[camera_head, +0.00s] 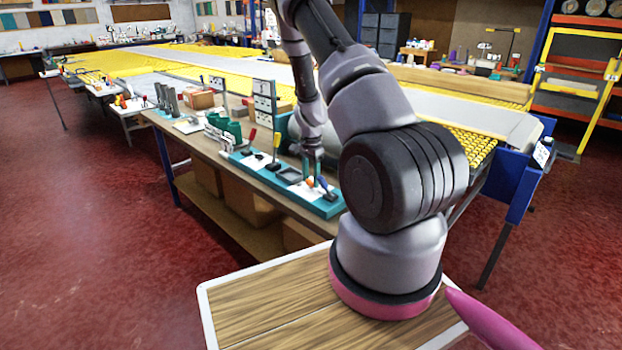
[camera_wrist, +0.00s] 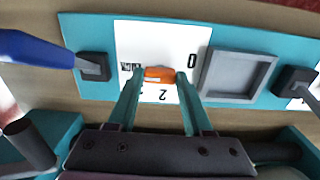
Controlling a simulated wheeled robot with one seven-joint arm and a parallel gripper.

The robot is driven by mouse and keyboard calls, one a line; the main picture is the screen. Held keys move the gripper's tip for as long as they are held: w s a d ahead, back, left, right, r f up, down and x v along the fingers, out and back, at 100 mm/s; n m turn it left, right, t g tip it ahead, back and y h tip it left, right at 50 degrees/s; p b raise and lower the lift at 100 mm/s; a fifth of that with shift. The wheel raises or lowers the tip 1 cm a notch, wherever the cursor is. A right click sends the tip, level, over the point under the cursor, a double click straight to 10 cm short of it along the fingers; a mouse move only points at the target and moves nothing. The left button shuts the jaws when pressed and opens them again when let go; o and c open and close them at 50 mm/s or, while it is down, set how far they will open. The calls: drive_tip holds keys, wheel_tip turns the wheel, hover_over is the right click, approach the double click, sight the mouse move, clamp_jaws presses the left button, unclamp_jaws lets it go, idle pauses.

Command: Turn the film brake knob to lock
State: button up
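An orange knob (camera_wrist: 159,74), which looks like the film brake knob, sits on a white plate (camera_wrist: 150,40) in the wrist view. It is elongated and lies crosswise in the picture. The plate has a "0" to the knob's right, a "2" below it, and a small marking at its left, partly hidden. My gripper (camera_wrist: 160,75) has its teal fingers apart, one at each end of the knob, with only slight gaps showing; contact cannot be made out. In the head view my gripper (camera_head: 313,168) points down over the near end of the teal panel (camera_head: 329,208).
A blue-handled lever (camera_wrist: 35,48) stands left of the plate in the wrist view, close to my gripper. A grey square recess (camera_wrist: 238,75) and a dark block (camera_wrist: 295,82) lie to the right. In the head view a yellow-handled lever (camera_head: 277,141) rises from the panel.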

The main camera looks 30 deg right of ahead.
sight(311, 180)
drive_tip(key=o, duration=0.4)
drive_tip(key=shift+c, duration=0.2)
drive_tip(key=shift+r, duration=0.1)
wheel_tip(311, 180, up, 11)
drive_tip(key=shift+f, duration=0.2)
